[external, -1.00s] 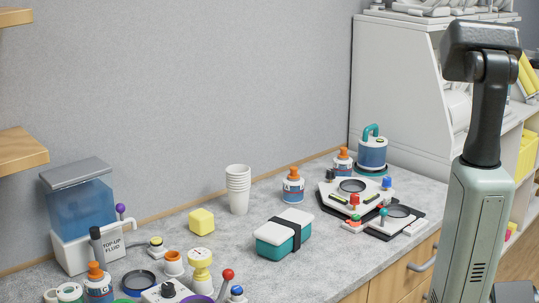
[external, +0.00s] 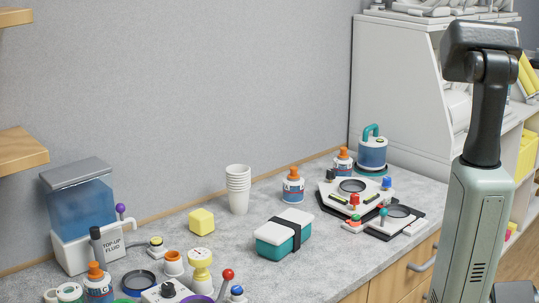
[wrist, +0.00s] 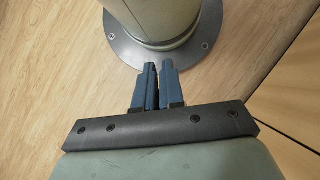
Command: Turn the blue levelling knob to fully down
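A small blue knob (external: 386,183) stands at the right corner of a white levelled platform (external: 330,193) on the counter, in the external view. Another blue-topped knob (external: 236,291) shows at the bottom edge, beside a red-balled lever. I cannot tell for sure which one is the levelling knob, nor read either one's setting. My gripper (wrist: 158,64) shows only in the wrist view, pointing at the floor beside my base. Its two blue fingers are close together with only a sliver between them and nothing held. It is far from both knobs.
The platform also carries red (external: 355,200) and black (external: 331,174) knobs. A teal lunch box (external: 270,238), paper cups (external: 238,190), a yellow cube (external: 201,221) and bottles stand on the counter. A fluid tank (external: 80,215) is at the left. The middle counter has some clear room.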

